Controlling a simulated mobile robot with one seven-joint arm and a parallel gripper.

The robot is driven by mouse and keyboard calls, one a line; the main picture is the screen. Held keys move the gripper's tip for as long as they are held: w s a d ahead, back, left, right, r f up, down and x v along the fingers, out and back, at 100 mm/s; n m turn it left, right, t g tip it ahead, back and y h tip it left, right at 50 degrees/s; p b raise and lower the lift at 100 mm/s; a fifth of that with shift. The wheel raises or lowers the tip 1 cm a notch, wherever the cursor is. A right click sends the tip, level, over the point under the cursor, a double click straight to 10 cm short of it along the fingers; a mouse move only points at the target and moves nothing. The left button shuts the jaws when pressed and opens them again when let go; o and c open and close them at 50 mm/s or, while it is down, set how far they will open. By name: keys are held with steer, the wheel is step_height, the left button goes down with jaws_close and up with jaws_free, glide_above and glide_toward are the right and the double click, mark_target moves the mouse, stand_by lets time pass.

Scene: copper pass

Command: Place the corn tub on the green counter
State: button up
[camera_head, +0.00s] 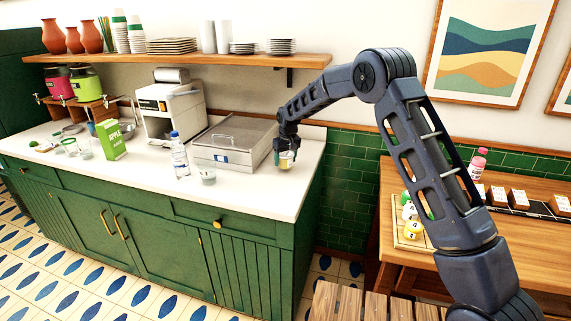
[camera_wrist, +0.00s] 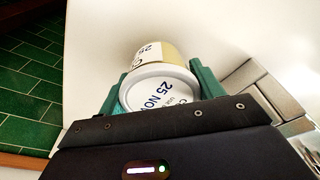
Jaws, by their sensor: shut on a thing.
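The corn tub (camera_wrist: 160,82) is a small round tub with a white lid and a printed label; a yellowish band shows on its side. My gripper (camera_wrist: 158,92) is shut on it, with a green finger on each side. In the head view the tub (camera_head: 286,160) is held at the right end of the green counter (camera_head: 255,187), which has a white top and green cabinet fronts. My gripper (camera_head: 287,150) is above the tub there. The tub is over or on the white top; I cannot tell whether its base touches.
A steel box (camera_head: 232,143) stands just left of the tub. A glass (camera_head: 208,175), a water bottle (camera_head: 179,155) and a green carton (camera_head: 110,139) stand farther left. Bare white top lies in front of the box. A wooden table (camera_head: 395,245) is at right.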

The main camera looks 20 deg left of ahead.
mark_target(288, 155)
steer(key=shift+f, duration=1.05)
steer(key=shift+f, duration=0.1)
steer(key=o, duration=1.1)
steer(key=r, duration=0.8)
steer(key=s+d+r, duration=0.1)
steer(key=r, duration=0.3)
steer(key=shift+s+d, duration=0.1)
steer(key=shift+r, duration=0.1)
